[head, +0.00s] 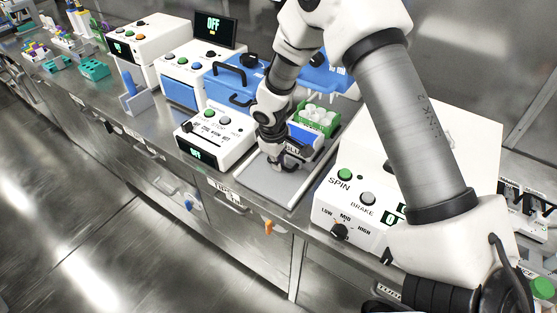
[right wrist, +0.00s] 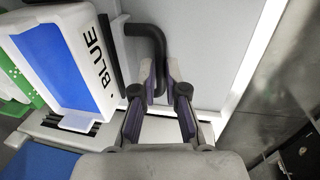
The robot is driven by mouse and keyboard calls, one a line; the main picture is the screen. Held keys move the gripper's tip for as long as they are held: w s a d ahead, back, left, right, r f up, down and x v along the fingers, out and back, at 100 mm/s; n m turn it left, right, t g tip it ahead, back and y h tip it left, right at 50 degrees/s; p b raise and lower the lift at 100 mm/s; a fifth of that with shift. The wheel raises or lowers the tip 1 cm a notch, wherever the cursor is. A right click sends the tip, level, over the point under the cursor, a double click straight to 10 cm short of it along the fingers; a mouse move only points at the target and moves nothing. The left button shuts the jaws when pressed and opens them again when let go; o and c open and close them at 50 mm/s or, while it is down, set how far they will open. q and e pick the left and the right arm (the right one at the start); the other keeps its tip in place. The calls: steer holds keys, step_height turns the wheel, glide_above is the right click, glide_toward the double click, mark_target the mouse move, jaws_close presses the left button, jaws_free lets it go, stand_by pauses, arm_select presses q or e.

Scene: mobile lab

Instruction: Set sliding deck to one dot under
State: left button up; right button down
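The sliding deck (head: 262,184) is a light grey plate with a pale rim on the bench, in the middle of the head view. On it stand a green rack with white tops (head: 318,117) and a white block with a blue face (head: 301,133). In the right wrist view this block reads "BLUE" with a dot beside the word (right wrist: 101,62). A bent black handle (right wrist: 150,32) rises beside the block. My right gripper (right wrist: 160,75) has its fingers closed around the handle's end; in the head view it is low over the deck (head: 287,164). My left gripper is out of view.
A white box with knobs and an OFF display (head: 213,137) stands left of the deck. A white SPIN/BRAKE box (head: 352,200) stands to its right. A blue container (head: 238,75) is behind. The bench front edge and open floor (head: 100,240) lie in front.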

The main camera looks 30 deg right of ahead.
mark_target(297, 141)
steer(key=w+d, duration=0.1)
steer(key=d, duration=0.2)
steer(key=w+d+p, duration=0.1)
steer(key=d, duration=0.2)
steer(key=w+d, duration=0.1)
steer(key=d, duration=0.2)
steer(key=shift+w+p, duration=0.3)
steer(key=shift+p, duration=0.1)
steer(key=shift+a, duration=0.1)
steer(key=c, duration=1.5)
jaws_free()
steer(key=r, duration=0.4)
steer(key=a+r, duration=0.1)
steer(key=r, duration=0.2)
steer(key=a+r, duration=0.1)
steer(key=r, duration=0.3)
steer(key=shift+s+r, duration=0.35)
